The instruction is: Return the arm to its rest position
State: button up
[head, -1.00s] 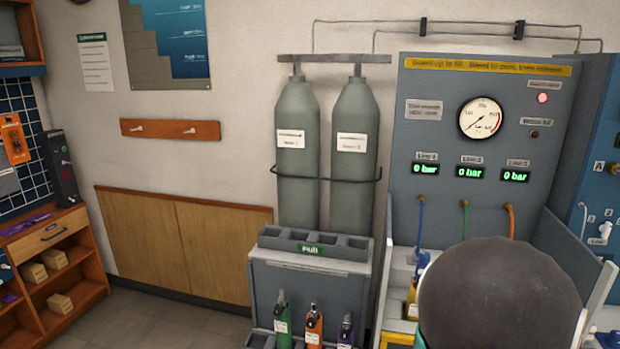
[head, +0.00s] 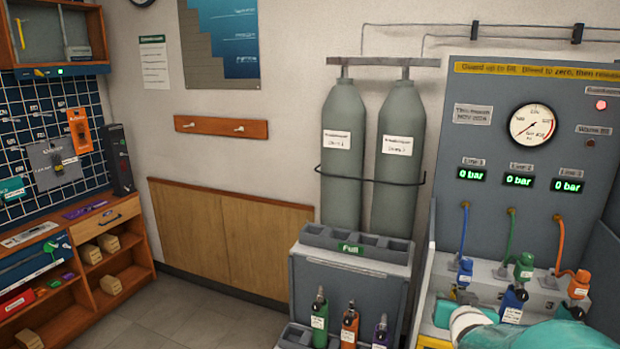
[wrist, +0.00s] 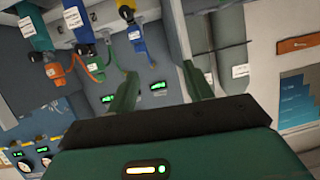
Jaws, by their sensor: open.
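My gripper (wrist: 160,85) shows in the wrist view with its two green fingers spread apart and nothing between them. In the head view my teal arm (head: 550,336) lies low across the bottom right corner, in front of the test bench, and my fingers are out of that view. The test bench panel (head: 483,140) has a round gauge (head: 533,125) and three green displays reading 0 bar. Blue, green and orange connectors (head: 578,284) hang on hoses below them. In the wrist view the bench appears upside down, with its displays (wrist: 158,85) beyond the fingers.
Two grey-green cylinders (head: 342,165) stand against the wall behind a rack marked Full (head: 350,249), with several small bottles (head: 349,328) at its foot. A pegboard (head: 45,150) and wooden shelves (head: 130,245) are at left. The floor (head: 190,315) between shelves and rack is clear.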

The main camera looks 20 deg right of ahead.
jog(key=w+a+r+n+g+y, duration=0.1)
jog(key=a+y, duration=0.1)
jog(key=a, duration=0.5)
jog(key=w+a+r+n+y, duration=0.1)
jog(key=a+n+y, duration=0.1)
jog(key=a, duration=0.5)
jog(key=w+a+r+n+g+y, duration=0.1)
jog(key=a+y, duration=0.1)
jog(key=a, duration=0.5)
jog(key=s+a+n+g+y, duration=0.1)
jog(key=s+a+n, duration=0.1)
jog(key=s+a, duration=0.2)
jog(key=s+a+n+g+y, duration=0.1)
jog(key=s+a, duration=0.4)
jog(key=a, duration=0.6)
jog(key=shift+s+r+n+g+y, duration=0.2)
jog(key=shift+n+g+y, duration=0.25)
jog(key=shift+n, duration=0.35)
jog(key=shift+w+a, duration=0.1)
jog(key=c, duration=0.3)
jog(key=shift+d, duration=0.2)
